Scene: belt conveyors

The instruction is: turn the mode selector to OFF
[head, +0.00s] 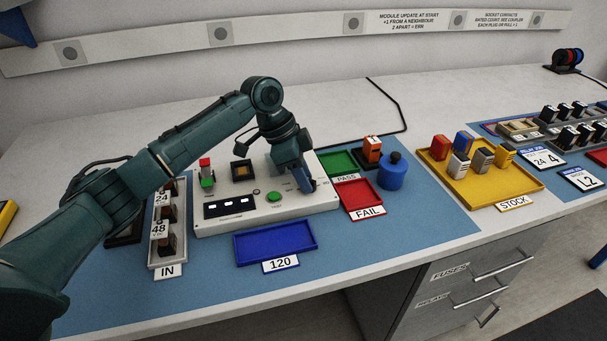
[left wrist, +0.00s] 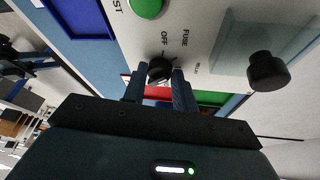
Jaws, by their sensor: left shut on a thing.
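The mode selector is a small black knob (left wrist: 160,70) on a pale panel, near the printed labels OFF, FUSE and one that seems to read RELAY. My left gripper (left wrist: 158,88) is shut on the knob, a finger on each side of it. Which label the knob points to is too small to tell. In the head view, my left gripper (head: 306,186) reaches down to the right part of the white test box (head: 250,216) and hides the knob. My right gripper is not in view.
A green button (head: 274,196) and a display (head: 230,206) sit on the box left of the gripper. A blue tray (head: 275,257) lies in front. Red FAIL (head: 342,188) and green PASS (head: 327,157) trays and a blue round object (head: 393,175) stand to the right.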

